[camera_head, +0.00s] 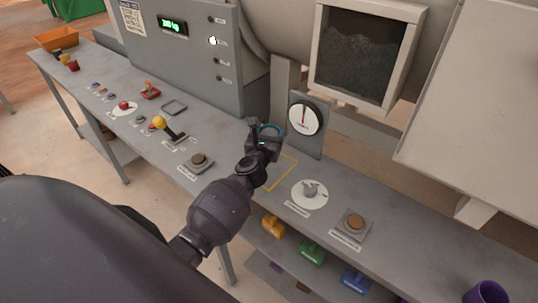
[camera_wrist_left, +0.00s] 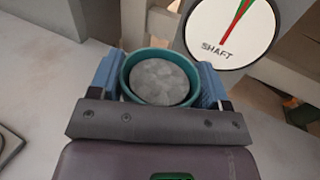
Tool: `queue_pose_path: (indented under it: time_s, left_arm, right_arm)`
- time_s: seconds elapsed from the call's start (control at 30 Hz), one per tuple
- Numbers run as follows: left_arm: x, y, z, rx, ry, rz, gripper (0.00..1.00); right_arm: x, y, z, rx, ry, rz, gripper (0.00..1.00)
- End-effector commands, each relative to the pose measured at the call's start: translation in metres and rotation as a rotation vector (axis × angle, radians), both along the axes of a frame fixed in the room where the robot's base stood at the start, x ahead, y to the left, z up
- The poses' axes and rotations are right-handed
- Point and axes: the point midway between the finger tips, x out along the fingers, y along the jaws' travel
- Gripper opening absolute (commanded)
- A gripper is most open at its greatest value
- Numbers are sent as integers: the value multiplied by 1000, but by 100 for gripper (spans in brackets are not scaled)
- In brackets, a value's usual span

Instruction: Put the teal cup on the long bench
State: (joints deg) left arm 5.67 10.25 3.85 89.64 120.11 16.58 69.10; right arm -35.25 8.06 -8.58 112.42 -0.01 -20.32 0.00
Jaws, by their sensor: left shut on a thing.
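The teal cup (camera_head: 270,128) is in my left gripper (camera_head: 264,136), over the long bench (camera_head: 225,133), close to the dial post. In the left wrist view the cup (camera_wrist_left: 158,54) shows its round rim from above, with a grey, rough filling inside. The fingers of my left gripper (camera_wrist_left: 160,84) press on both sides of it. The cup's base is hidden, so I cannot tell whether it touches the bench top. My right gripper is not in view.
A yellow outlined area (camera_head: 284,176) lies on the bench just right of my gripper. The SHAFT dial (camera_head: 305,118) stands behind it. A purple cup (camera_head: 486,293) is at lower right.

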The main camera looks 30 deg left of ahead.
Motion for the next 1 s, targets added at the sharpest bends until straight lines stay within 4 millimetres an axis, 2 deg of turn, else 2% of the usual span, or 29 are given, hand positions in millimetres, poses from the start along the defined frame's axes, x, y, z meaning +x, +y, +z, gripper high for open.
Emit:
queue_pose_path:
  time_s: [0.33, 0.47, 0.73, 1.0]
  left_arm:
    - [0, -1, -24, -3, 1, -1, 44]
    - [0, 0, -35, 1, -4, -1, 44]
    - [1, 0, -42, 1, -4, -1, 44]
    - [0, 0, -72, 2, -2, -1, 44]
  right_arm:
    - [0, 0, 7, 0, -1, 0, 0]
    - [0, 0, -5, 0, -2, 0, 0]
    - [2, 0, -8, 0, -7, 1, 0]
    - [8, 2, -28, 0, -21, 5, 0]
